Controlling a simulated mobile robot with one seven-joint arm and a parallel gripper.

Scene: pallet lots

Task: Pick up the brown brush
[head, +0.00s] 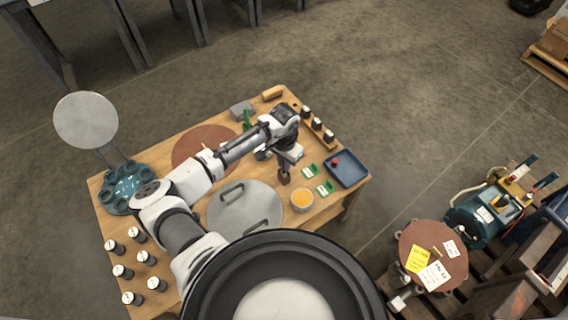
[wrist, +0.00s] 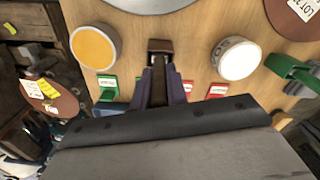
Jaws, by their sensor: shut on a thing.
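The brown brush (head: 284,178) shows as a small dark brown block under my gripper (head: 287,160) in the head view, over the right half of the wooden table. In the wrist view, the brush (wrist: 160,46) sticks out past the fingertips, and the rest of it lies between the fingers. My gripper (wrist: 162,72) is shut on it and points down at the table. I cannot tell whether the brush touches the table top.
The wooden table (head: 180,140) is crowded. An orange-filled round tub (head: 302,200) and green-and-white tags (head: 311,171) stand close by. A blue tray (head: 358,179) is to the right. A grey lid with handles (head: 225,213) lies left. A green clamp (head: 247,119) stands behind.

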